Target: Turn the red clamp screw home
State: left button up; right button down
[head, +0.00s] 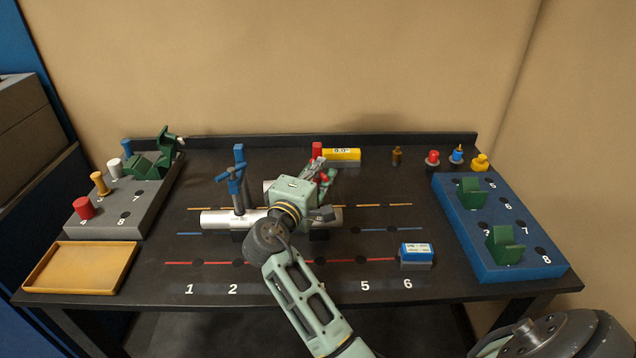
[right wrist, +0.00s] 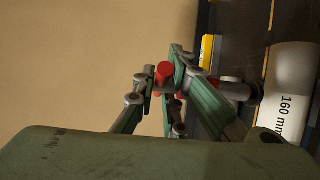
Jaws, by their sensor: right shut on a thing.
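The silver pipe (head: 218,219) lies across the middle of the table; its white "160 mm" end fills the right side of the right wrist view (right wrist: 292,95). A blue clamp (head: 238,180) stands upright at its left part. The red clamp (head: 317,150) stands towards its right part, mostly hidden by my right gripper. My right gripper (head: 325,177) is over the pipe's right part, shut on a red piece of this clamp. In the right wrist view a red cylinder (right wrist: 164,74) shows between the fingers. How far the screw is turned cannot be seen. My left gripper is out of view.
A yellow gauge box (head: 342,154) is close behind the red clamp. A blue-white box (head: 416,252) sits at front right. The grey block (head: 150,200) and tan tray (head: 38,268) are left, the blue block (head: 462,235) right. The table's front strip is clear.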

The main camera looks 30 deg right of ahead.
jog(key=m+g+h+b, duration=0.1)
jog(key=m+g+b, duration=0.1)
jog(key=g, duration=0.1)
jog(key=m+g+h+b, duration=0.1)
jog(key=m+g+b, duration=0.1)
jog(key=g+b, duration=0.1)
jog(key=shift+f+h, duration=0.2)
jog(key=shift+h, duration=0.1)
jog(key=shift+r+m+g+b, duration=0.15)
jog(key=shift+m+g+b, duration=1.1)
jog(key=shift+g, duration=0.45)
jog(key=c, duration=2.1)
grip_release()
jog(key=shift+s+d, duration=0.1)
jog(key=shift+a, duration=0.25)
jog(key=a, duration=0.7)
jog(key=shift+o, duration=0.6)
